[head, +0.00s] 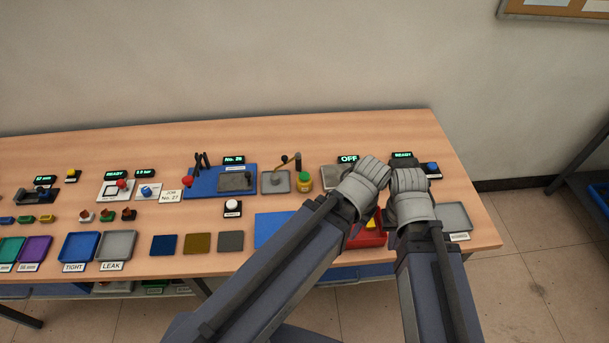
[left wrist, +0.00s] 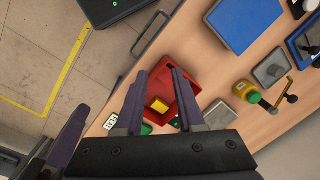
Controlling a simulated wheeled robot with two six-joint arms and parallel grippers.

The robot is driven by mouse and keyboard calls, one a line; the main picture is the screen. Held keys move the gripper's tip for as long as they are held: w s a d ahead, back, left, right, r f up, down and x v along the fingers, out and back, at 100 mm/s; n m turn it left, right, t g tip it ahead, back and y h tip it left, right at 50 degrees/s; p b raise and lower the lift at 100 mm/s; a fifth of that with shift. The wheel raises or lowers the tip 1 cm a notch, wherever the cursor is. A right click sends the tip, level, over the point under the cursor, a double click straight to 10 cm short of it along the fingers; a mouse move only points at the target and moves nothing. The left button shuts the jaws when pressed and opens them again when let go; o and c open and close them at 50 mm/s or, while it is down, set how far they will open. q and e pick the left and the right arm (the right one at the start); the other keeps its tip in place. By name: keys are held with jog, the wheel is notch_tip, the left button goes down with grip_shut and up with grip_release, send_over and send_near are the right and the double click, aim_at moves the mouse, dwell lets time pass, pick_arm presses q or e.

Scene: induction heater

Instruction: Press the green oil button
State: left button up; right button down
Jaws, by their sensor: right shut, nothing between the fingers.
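I cannot make out a green oil button for certain in either view. In the left wrist view a small green patch (left wrist: 147,128) shows near my left fingers, partly hidden, and I cannot tell what it is. My left gripper (left wrist: 160,75) is open, its two fingers apart over the red tray (left wrist: 163,76) with a yellow block (left wrist: 159,105); nothing is between the fingertips. In the head view my left wrist hides its fingers. My right gripper (head: 408,180) is beside it, shut and empty, near the station with the READY display (head: 403,155) and blue knob (head: 432,168).
The OFF display (head: 348,159) stands behind a grey plate (head: 332,177), left of my left wrist. A grey tray (head: 454,217) lies right of my right arm. My forearms cover part of the blue mat (head: 272,228).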

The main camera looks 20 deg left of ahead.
pick_arm(q)
grip_shut()
dwell(1.4)
